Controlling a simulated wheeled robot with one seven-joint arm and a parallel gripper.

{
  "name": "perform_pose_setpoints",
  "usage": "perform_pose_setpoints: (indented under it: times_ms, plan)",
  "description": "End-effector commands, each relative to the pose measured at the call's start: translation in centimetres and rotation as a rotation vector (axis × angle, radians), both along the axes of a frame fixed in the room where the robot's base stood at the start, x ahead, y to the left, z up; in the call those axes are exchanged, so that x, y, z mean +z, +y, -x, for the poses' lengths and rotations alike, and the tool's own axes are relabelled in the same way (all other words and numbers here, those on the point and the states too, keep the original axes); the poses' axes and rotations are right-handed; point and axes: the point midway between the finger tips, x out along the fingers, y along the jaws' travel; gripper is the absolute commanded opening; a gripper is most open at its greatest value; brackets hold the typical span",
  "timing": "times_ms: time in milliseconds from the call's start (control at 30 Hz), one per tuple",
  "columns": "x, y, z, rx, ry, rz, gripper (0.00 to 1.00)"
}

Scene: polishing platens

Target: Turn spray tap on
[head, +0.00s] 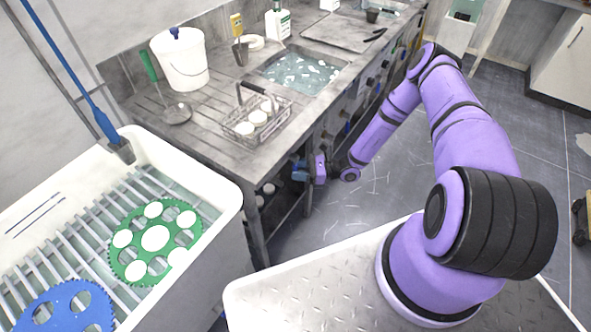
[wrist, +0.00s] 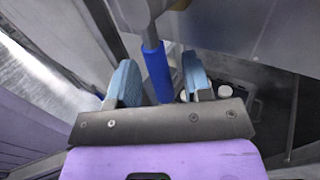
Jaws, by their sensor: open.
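The spray tap shows in the wrist view as a grey pipe fitting (wrist: 136,14) with a blue lever handle (wrist: 156,74) hanging down from it. My gripper (wrist: 159,62) is open, with one blue-grey finger on each side of the blue handle. The handle lies between the fingers, with a visible gap on the left; the right finger is closer. Whether either finger touches it I cannot tell. In the head view my gripper (head: 299,171) is at the front edge of the bench, low by its corner leg. The tap cannot be made out there.
The grey bench (head: 205,135) carries a wire basket (head: 257,116), a white bucket (head: 180,62) and a water-filled sink (head: 300,72). A white tub (head: 232,200) holds a green carrier (head: 152,262) and a blue carrier (head: 70,308). The floor (head: 375,185) beyond the bench is open.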

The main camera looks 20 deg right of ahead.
Motion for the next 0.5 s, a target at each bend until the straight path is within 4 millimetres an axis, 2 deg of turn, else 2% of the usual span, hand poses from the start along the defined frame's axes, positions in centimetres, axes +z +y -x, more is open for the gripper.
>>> perform_pose_setpoints:
  times_ms: [133, 400, 467, 500]
  plan:
    - [-0.01, 0.72, -0.25, 0.000, 0.000, 0.001, 0.45]
    - [0.00, 0.81, -0.31, 0.000, 0.000, 0.001, 0.45]
    - [0.00, 0.80, -0.31, 0.000, 0.000, 0.001, 0.34]
    - [0.00, 0.80, -0.31, 0.000, 0.000, 0.001, 0.25]
